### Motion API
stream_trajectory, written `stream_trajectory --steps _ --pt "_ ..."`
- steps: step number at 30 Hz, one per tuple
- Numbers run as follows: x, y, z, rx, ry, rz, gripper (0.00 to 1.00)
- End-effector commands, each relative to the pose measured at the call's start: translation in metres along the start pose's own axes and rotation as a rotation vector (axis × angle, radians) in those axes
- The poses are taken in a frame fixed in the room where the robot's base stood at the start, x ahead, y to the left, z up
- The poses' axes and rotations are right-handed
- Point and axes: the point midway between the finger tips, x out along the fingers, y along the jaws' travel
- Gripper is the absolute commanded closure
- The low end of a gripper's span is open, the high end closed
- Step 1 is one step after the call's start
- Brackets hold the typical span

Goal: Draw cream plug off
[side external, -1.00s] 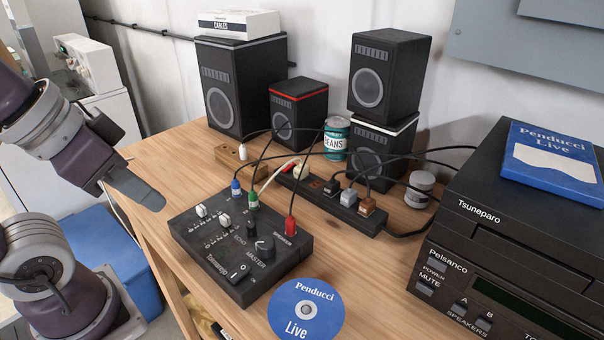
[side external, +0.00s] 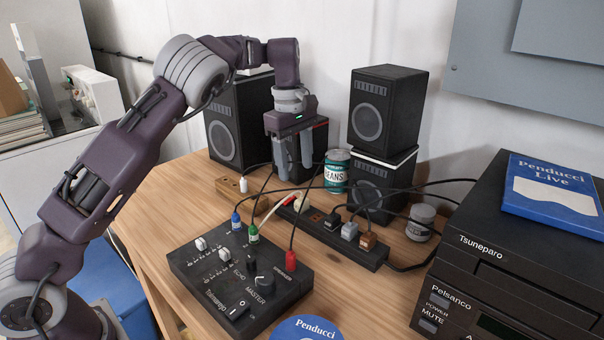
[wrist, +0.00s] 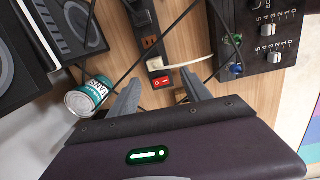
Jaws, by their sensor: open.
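The cream plug (side external: 302,203) sits at the left part of the black power strip (side external: 345,237), with a pale cable running from it. In the wrist view the cream plug (wrist: 157,66) is beside the lit red switch (wrist: 161,83). My gripper (side external: 296,172) is open and empty, pointing down above the plug end of the strip. In the wrist view my gripper (wrist: 161,78) has its fingers on either side of the strip, with the switch and plug between or just beyond the tips. The exact height gap is unclear.
Black cables cross near the strip. A beans can (side external: 337,171) and speakers (side external: 382,110) stand behind. The mixer (side external: 240,280) with colored plugs lies in front.

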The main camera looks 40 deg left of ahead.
Motion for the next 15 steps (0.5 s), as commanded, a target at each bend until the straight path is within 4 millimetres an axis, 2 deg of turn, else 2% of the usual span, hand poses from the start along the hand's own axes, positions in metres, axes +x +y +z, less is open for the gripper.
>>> stream_trajectory --steps 1,4,8,15 --pt "0.016 0.008 0.0 -0.019 0.026 -0.024 0.44" --pt "0.033 0.015 0.002 -0.042 0.049 -0.045 0.44" --pt "0.05 0.015 0.002 -0.049 0.053 -0.05 0.44" --pt "0.092 0.013 -0.001 -0.047 0.053 -0.048 0.44"
